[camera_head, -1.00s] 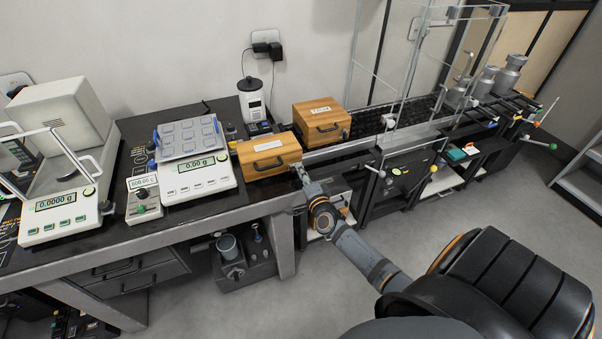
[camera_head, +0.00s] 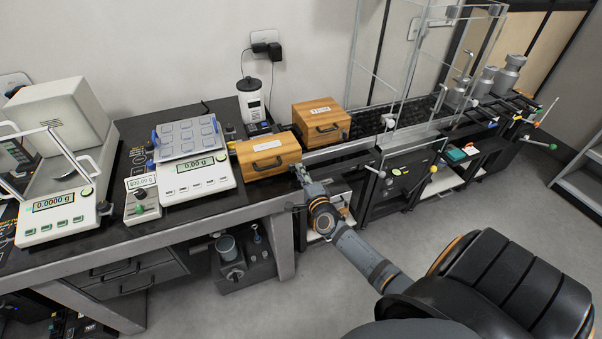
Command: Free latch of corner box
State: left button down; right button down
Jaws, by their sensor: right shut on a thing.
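A wooden box (camera_head: 268,157) with a dark front handle sits near the front right corner of the table, beside the middle balance. A second wooden box (camera_head: 321,122) with a white label stands behind it to the right. Both boxes look closed. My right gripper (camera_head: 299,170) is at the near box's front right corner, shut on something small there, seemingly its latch. The fingers and arm hide that spot, so the latch itself cannot be made out. My left gripper is not in view.
A balance (camera_head: 195,178) with a tilted tray (camera_head: 186,138) stands left of the near box. A weighing machine (camera_head: 60,210) is further left. A glass-sided frame (camera_head: 405,80) and metal canisters (camera_head: 511,72) stand right. Floor in front is clear.

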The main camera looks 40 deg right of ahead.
jog(key=c, duration=1.4)
grip_release()
jog(key=shift+o, duration=0.2)
jog(key=v, duration=1.2)
jog(key=s+a+f+n+g+y, duration=0.1)
jog(key=s+f+n+g, duration=0.25)
jog(key=f, duration=0.65)
jog(key=s+f+n+g+y, duration=0.15)
jog(key=s+f+n, duration=0.35)
jog(key=f, duration=0.5)
jog(key=s+a+f+n+g, duration=0.1)
jog(key=s+f+n+g, duration=0.25)
jog(key=f, duration=0.65)
jog(key=s+a+f+n+g, duration=0.1)
jog(key=s+f+n+g, duration=0.1)
jog(key=s+f, duration=0.3)
jog(key=s+a+f+n+g, duration=0.2)
jog(key=s+f+n+g, duration=0.1)
jog(key=s, duration=0.8)
jog(key=s+a+f+n+g, duration=0.2)
jog(key=s+f+n+g, duration=0.1)
jog(key=s+f, duration=0.4)
jog(key=shift+s+n+y, duration=0.35)
jog(key=shift+s+n, duration=0.25)
jog(key=shift+s, duration=0.15)
